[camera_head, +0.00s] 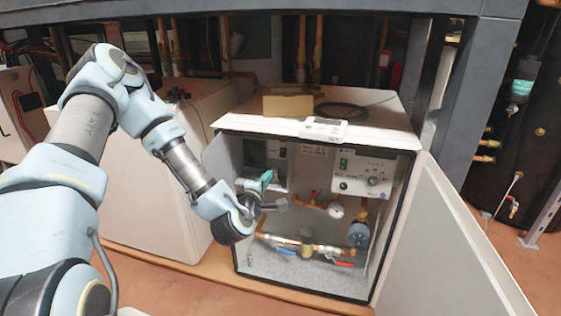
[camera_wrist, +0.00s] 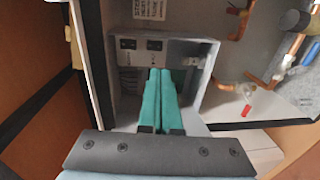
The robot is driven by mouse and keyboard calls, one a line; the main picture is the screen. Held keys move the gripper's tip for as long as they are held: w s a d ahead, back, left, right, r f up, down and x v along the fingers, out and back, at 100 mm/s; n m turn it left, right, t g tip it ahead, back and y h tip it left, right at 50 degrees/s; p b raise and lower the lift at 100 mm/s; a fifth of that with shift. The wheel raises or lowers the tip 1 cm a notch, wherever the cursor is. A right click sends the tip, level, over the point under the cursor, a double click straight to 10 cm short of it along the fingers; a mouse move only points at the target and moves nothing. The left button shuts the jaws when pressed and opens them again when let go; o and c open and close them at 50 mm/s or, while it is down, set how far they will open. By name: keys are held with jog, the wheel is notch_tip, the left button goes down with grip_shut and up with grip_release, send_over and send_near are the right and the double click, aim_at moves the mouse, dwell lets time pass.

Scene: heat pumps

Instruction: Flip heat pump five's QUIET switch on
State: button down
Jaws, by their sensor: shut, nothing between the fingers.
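An open heat pump cabinet (camera_head: 312,270) stands in the middle of the head view, its door swung out to the right. In the head view my gripper (camera_head: 267,178) partly covers this panel.
A white control box (camera_head: 362,176) with a knob and green switch is on the cabinet's right. Copper pipes, a gauge (camera_head: 336,211) and valves with red and blue handles fill the lower part. The open door (camera_head: 450,250) bounds the right; a closed white unit (camera_head: 150,200) stands left.

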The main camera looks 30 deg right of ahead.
aim_at(283, 156)
jog(key=x, duration=1.4)
jog(key=shift+p, duration=0.35)
jog(key=shift+f, duration=0.15)
jog(key=shift+w+d+f+b, duration=0.15)
jog(key=shift+f+b, duration=0.1)
jog(key=shift+b, duration=0.8)
jog(key=shift+r+t, duration=0.3)
jog(key=shift+r, duration=0.05)
